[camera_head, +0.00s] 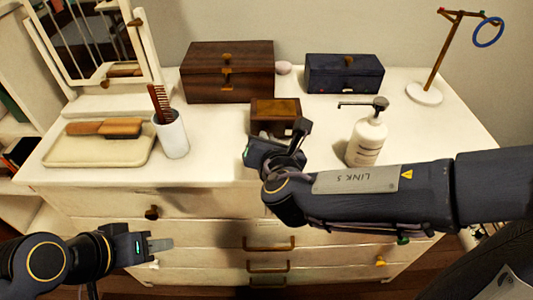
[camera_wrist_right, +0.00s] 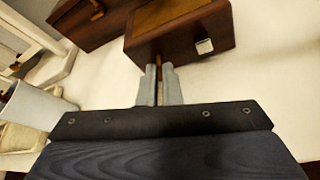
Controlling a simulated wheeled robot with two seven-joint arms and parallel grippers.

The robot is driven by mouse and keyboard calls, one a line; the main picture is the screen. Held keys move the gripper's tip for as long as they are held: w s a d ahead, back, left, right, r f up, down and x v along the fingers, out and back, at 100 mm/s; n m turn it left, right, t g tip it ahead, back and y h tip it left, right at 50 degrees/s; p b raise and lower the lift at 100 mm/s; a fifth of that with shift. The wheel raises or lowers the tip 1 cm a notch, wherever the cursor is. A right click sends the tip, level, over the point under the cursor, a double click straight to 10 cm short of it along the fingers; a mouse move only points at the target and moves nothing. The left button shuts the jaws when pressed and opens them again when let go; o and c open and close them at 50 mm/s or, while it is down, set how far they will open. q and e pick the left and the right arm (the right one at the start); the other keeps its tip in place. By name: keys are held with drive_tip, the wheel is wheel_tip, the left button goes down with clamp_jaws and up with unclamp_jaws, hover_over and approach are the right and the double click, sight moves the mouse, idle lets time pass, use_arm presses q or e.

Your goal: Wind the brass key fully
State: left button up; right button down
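A small brown wooden box (camera_head: 275,110) stands near the middle of the dresser top. Its front side also shows in the right wrist view (camera_wrist_right: 180,50), with a small silver square on it. A thin brass-brown piece, apparently the brass key (camera_wrist_right: 158,62), sticks out of that side. My right gripper (camera_wrist_right: 160,75) has its two grey fingers close on either side of this piece and appears shut on it. In the head view my right arm hides the fingers and key. My left gripper (camera_head: 160,244) is low in front of the drawers, apart from everything; its finger gap is unclear.
A larger brown box (camera_head: 227,72) and a dark blue box (camera_head: 344,73) stand behind. A white pump bottle (camera_head: 367,140) is close to my right forearm. A white cup (camera_head: 171,135) with a comb, a tray (camera_head: 75,150) and a mirror are left. A ring stand (camera_head: 425,94) is right.

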drive_tip(key=m+b, duration=0.1)
drive_tip(key=b, duration=0.2)
drive_tip(key=shift+d+f+y, duration=0.1)
drive_tip(key=shift+f+y, duration=0.2)
drive_tip(key=shift+y, duration=0.1)
use_arm(q)
drive_tip(key=shift+f+b, duration=0.6)
drive_tip(key=shift+f, duration=2.15)
use_arm(e)
drive_tip(key=shift+r+m, duration=0.2)
drive_tip(key=shift+m, duration=0.2)
drive_tip(key=c, duration=1.6)
unclamp_jaws()
drive_tip(key=shift+s+r, duration=0.1)
